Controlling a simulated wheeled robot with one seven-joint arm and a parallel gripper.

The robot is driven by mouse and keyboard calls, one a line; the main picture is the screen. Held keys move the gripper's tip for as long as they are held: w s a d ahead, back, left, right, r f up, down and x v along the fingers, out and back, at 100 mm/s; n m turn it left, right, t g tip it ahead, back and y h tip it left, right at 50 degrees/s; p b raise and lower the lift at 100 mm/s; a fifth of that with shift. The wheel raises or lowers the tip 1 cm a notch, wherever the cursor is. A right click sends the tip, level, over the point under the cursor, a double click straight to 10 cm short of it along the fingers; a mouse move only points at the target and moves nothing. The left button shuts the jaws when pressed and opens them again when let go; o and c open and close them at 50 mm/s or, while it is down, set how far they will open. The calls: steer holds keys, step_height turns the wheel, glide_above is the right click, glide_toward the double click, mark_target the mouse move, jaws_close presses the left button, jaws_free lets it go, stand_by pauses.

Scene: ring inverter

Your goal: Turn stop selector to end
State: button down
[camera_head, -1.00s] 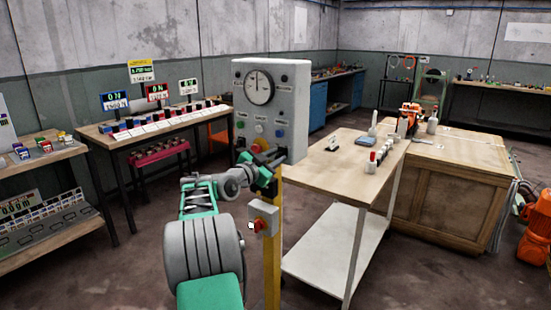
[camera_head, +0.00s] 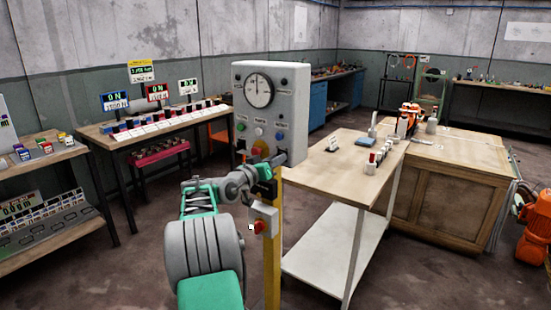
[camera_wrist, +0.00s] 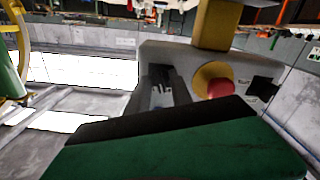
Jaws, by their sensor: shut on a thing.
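The grey control panel (camera_head: 293,98) stands upright on a yellow post (camera_head: 272,250), with a round dial (camera_head: 259,90) on top and coloured buttons below. A red mushroom button (camera_head: 259,150) with a yellow base sits in its lower row; it also shows in the wrist view (camera_wrist: 219,88). My gripper (camera_head: 277,160) is at the panel's lower right, beside that button. In the wrist view my fingers (camera_wrist: 164,90) are shut against the panel face. The small control between them, apparently the stop selector, is hidden, so its angle cannot be told.
A small grey box with a red knob (camera_head: 262,222) is on the post just below my gripper. A wooden-topped table (camera_head: 325,170) stands close on the right, with small items on it. A bench with lit displays (camera_head: 160,128) is at the back left.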

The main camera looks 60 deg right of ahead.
steer(key=shift+n+p, duration=0.4)
steer(key=shift+n, duration=0.7)
steer(key=shift+f, duration=0.1)
steer(key=c, duration=1.5)
jaws_free()
steer(key=shift+a, duration=0.1)
steer(key=a, duration=0.5)
steer(key=w+a+b, duration=0.1)
steer(key=a, duration=0.1)
steer(key=shift+w+a, duration=0.1)
steer(key=shift+a, duration=0.15)
